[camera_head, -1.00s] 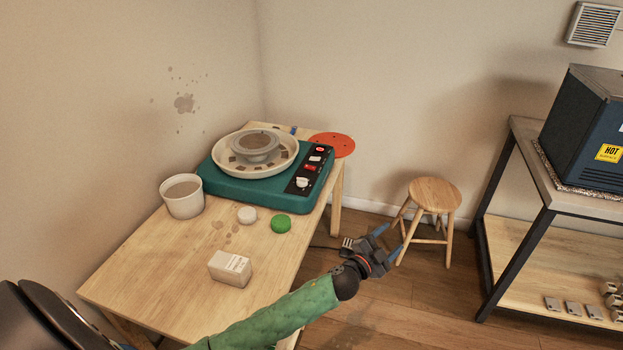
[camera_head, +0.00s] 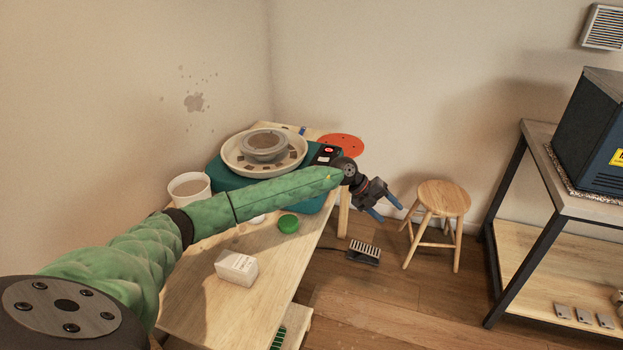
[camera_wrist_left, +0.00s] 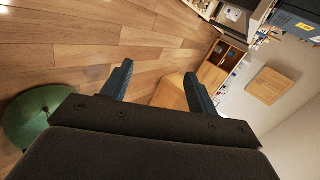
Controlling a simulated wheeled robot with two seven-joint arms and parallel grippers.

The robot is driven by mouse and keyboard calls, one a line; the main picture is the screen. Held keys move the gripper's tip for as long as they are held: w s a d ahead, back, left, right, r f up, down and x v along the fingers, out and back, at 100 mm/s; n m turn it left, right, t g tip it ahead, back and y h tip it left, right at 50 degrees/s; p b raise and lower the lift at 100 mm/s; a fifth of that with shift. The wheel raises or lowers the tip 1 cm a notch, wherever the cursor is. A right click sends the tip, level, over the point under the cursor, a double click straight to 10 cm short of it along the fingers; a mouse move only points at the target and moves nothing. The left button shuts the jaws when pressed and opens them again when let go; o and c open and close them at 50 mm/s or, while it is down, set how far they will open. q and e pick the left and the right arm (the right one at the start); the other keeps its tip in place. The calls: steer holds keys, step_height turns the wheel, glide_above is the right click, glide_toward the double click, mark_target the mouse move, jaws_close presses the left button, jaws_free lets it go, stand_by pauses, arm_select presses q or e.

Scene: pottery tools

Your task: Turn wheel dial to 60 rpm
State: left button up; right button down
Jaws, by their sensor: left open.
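The teal pottery wheel (camera_head: 218,172) stands on the wooden table, with a cream splash pan (camera_head: 240,163) and a grey wheel head on top. Its black control panel (camera_head: 328,152) shows only at its far end, with a red light; my left arm hides the rest, including the dial. My left gripper (camera_head: 388,208) is open and empty, beyond the table's right edge and right of the wheel, apart from it. In the left wrist view its two blue-grey fingers (camera_wrist_left: 157,85) are spread, with floor and furniture beyond. My right gripper is not in view.
On the table are a white bucket (camera_head: 189,187), a green round item (camera_head: 288,223) and a pale block (camera_head: 236,267). An orange disc (camera_head: 341,146) lies at the far end. A foot pedal (camera_head: 364,251) and wooden stool (camera_head: 442,200) stand on the floor. A shelf rack is at right.

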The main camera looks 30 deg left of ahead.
arm_select(q)
steer(key=a+r+n+g+y, duration=0.1)
steer(key=a+r+y, duration=0.1)
steer(key=a, duration=0.8)
steer(key=w+a+r+g+y, duration=0.1)
steer(key=a+y, duration=0.3)
steer(key=a, duration=0.5)
steer(key=w+a+r+n+g+y, duration=0.1)
steer(key=a+r+y, duration=0.2)
steer(key=a, duration=0.7)
steer(key=shift+w+a+r+n, duration=0.1)
steer(key=shift+a+r+n, duration=0.2)
steer(key=shift+r, duration=0.3)
steer(key=shift+f, duration=0.45)
step_height(320, 180, down, 7)
steer(key=shift+r+p, duration=0.1)
steer(key=shift+p, duration=1)
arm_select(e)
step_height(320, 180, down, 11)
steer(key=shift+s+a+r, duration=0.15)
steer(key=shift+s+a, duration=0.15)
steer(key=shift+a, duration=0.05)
arm_select(q)
steer(key=c, duration=1)
